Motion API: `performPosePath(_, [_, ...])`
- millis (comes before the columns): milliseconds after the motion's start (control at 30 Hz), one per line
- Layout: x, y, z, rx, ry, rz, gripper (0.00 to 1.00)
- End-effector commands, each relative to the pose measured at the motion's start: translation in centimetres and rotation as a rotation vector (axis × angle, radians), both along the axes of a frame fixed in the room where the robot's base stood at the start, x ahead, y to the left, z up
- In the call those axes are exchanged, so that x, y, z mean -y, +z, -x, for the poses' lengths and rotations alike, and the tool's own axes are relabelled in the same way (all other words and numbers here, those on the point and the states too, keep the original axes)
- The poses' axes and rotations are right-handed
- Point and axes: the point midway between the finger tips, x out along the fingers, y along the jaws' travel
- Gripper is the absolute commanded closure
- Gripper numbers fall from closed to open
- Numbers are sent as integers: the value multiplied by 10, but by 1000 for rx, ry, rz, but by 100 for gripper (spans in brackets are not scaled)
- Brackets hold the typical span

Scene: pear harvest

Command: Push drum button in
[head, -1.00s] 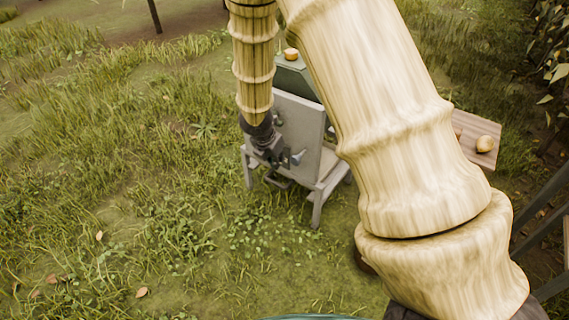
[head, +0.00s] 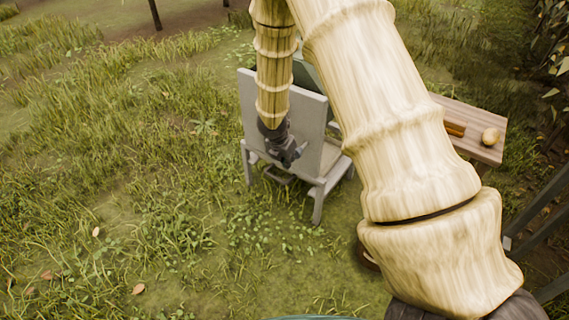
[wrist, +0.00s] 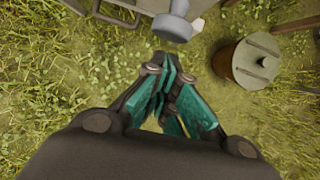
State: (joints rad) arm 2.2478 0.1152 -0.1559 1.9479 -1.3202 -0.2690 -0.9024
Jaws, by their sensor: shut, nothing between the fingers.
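A light grey machine (head: 310,108) on splayed legs stands on the grass in the head view. A grey round knob on a stem (wrist: 173,27), which looks like the drum button, sticks out at the top middle of the wrist view. In the head view the knob is hidden behind my gripper (head: 292,157). In the wrist view my gripper (wrist: 168,68) has its teal fingers together and empty. Its tips lie just below the knob in the picture; I cannot tell whether they touch it.
A brown round tub with a grey lid (wrist: 235,67) stands right of the fingers in the wrist view. A wooden table (head: 460,110) with a pear (head: 490,137) is at the right in the head view. Open grass (head: 110,190) lies to the left.

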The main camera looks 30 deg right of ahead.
Motion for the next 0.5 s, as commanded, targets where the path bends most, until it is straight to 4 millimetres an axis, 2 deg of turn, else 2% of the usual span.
performPosePath(200, [9, 0, -3, -1, 0, 0, 100])
performPosePath(500, [10, 0, -4, -1, 0, 0, 100])
